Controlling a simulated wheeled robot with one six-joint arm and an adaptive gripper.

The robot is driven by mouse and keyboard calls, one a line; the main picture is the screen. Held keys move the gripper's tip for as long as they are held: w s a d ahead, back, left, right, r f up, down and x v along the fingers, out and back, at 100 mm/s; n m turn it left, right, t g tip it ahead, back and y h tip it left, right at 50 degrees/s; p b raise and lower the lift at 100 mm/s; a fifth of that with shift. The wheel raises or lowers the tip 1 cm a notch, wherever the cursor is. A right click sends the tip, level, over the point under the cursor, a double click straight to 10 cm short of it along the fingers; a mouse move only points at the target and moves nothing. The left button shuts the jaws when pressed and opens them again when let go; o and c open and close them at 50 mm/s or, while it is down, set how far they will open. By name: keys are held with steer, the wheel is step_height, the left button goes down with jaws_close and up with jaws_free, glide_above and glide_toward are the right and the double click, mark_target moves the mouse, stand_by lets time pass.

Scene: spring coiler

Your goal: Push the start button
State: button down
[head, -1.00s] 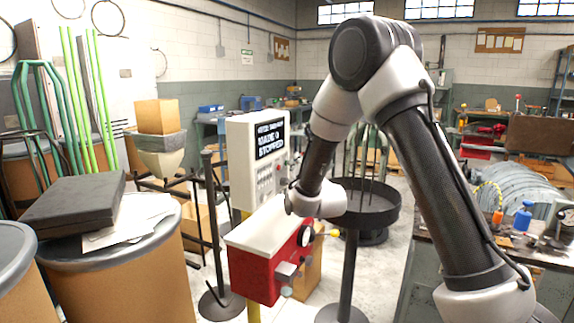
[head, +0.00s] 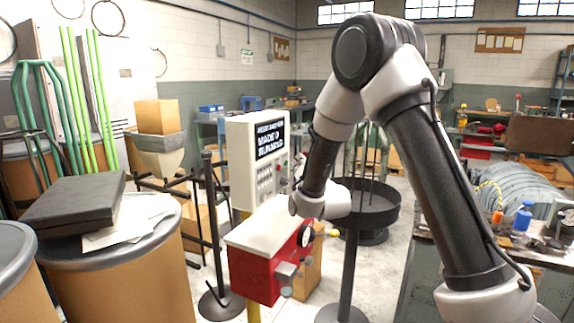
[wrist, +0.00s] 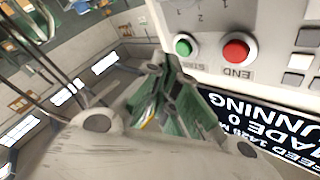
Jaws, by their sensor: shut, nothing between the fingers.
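The green start button (wrist: 184,46) shows in the wrist view on the pale control panel (wrist: 275,22), beside the red end button (wrist: 236,50). My gripper (wrist: 166,66) is shut and empty, its tips just beside the green button in that view. I cannot tell the exact gap, but the button's face is in plain sight. In the head view the panel stands on the coiler, and its screen (head: 270,140) reads "MADE 0" and "RUNNING". The same screen (wrist: 255,125) shows upside down in the wrist view. My gripper cannot be made out in the head view.
A red machine box (head: 258,270) with a pale top sits below the panel. A round dark tray (head: 365,205) on a post stands right of it. Drums (head: 115,285) are at the left, a cluttered workbench (head: 535,245) at the right.

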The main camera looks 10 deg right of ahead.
steer(key=shift+d, duration=0.1)
steer(key=s+d, duration=0.1)
steer(key=d, duration=0.1)
steer(key=s+d, duration=0.2)
stand_by(0.6)
steer(key=shift+f, duration=0.1)
stand_by(0.4)
